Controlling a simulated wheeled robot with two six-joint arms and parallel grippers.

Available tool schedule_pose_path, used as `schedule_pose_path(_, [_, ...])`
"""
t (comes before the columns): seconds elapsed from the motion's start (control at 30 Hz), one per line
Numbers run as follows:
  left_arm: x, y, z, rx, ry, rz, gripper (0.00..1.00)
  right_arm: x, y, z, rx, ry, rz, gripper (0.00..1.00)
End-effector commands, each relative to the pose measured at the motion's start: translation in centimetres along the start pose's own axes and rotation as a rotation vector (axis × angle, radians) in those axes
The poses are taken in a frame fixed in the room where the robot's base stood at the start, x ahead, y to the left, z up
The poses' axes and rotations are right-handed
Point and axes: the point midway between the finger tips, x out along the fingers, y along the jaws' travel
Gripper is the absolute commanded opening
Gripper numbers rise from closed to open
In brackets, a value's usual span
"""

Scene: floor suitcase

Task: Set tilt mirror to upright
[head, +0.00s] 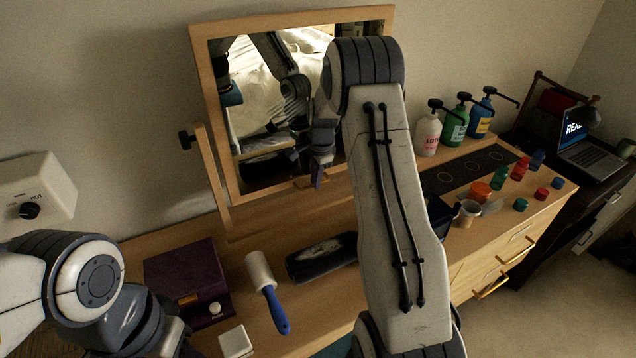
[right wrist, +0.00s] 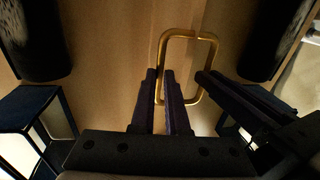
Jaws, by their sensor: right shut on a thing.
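The tilt mirror (head: 209,110) has a light wooden frame and stands at the back of the dresser, against the wall. It looks tilted on its side posts, with a dark knob (head: 187,139) at the left pivot. A brass loop handle (right wrist: 211,46) fills the middle of the right wrist view, in front of a wooden surface. My right gripper (head: 318,180) is at the mirror's lower edge, shut on the handle; its dark fingers (right wrist: 161,98) show in the right wrist view. My right arm hides the mirror's right side. My left arm shows at lower left, its gripper out of view.
On the dresser are a purple box (head: 187,280), a lint roller (head: 268,290), a dark case (head: 322,259) and a white block (head: 236,342). Pump bottles (head: 454,130), small jars and a dark strip (head: 470,170) are at the right. A laptop (head: 588,150) lies beyond.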

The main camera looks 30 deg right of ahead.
Motion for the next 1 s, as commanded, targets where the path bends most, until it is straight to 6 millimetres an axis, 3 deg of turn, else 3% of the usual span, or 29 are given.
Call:
schedule_pose_path(0.1, [-0.1,0.0,0.0,0.0,0.0,0.0,0.5,-0.2,-0.1,-0.1,0.0,0.002,-0.003,0.0])
schedule_pose_path(0.13, [-0.1,0.0,0.0,0.0,0.0,0.0,0.5,-0.2,-0.1,-0.1,0.0,0.002,-0.003,0.24])
schedule_pose_path(0.2, [-0.1,0.0,0.0,0.0,0.0,0.0,0.5,-0.2,-0.1,-0.1,0.0,0.002,-0.003,0.42])
schedule_pose_path(0.6, [0.2,0.0,0.0,0.0,0.0,0.0,0.5,-0.8,-0.1,0.0,0.0,0.001,-0.001,0.42])
schedule_pose_path(1.0, [1.7,-0.1,0.1,0.0,0.0,0.0,0.5,-8.0,-0.1,-0.1,-0.001,0.002,-0.004,0.42])
